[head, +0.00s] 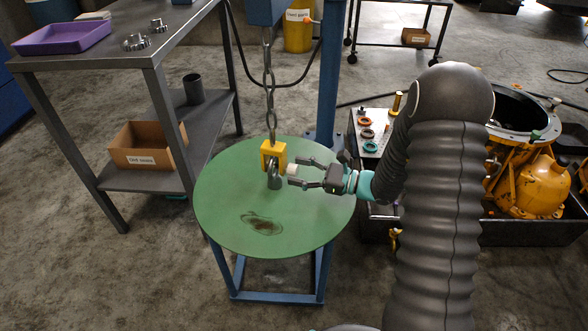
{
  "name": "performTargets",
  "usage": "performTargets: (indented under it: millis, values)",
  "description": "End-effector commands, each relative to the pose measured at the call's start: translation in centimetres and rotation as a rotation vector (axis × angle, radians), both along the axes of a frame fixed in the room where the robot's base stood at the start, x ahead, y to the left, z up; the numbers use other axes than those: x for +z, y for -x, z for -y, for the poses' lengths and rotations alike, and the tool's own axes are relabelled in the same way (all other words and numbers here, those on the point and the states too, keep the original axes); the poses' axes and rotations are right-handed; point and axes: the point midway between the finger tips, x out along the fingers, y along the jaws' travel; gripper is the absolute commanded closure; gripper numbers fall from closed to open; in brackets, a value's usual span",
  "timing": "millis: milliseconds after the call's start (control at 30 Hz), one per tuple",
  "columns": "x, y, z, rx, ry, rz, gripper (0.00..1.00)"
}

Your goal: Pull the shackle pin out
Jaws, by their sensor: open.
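A grey metal shackle (274,180) hangs under a yellow block (273,155) at the end of a chain (269,85), above a round green table. A pale, short cylindrical piece, seemingly the end of the shackle pin (292,169), shows just right of the shackle. My gripper (294,174) reaches in from the right with its fingers apart, one above and one below the pale piece. Whether the fingers touch it cannot be told. The far part of the pin is hidden by the shackle and block.
The green round table (225,205) has a dark oily stain (262,224). A blue post (329,80) stands behind it. A grey workbench (130,60) with a purple tray (62,38) is at left. An orange gearbox housing (520,180) sits at right. The table's front is clear.

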Motion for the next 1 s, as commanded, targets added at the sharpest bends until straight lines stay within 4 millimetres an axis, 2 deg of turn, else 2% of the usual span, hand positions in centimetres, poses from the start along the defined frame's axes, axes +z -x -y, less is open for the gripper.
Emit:
performTargets:
  millis: [200, 500, 733, 767, 1000]
  values:
    - [0.0, -0.4, -1.5, 0.000, 0.000, 0.000, 0.40]
    - [0.0, -0.5, -1.6, -0.001, 0.000, 0.000, 0.40]
    - [0.0, -0.5, -1.6, -0.001, 0.000, 0.000, 0.97]
    - [0.0, -0.5, -1.6, 0.000, 0.000, 0.000, 1.00]
    - [0.0, -0.2, -1.9, 0.011, 0.000, 0.000, 1.00]
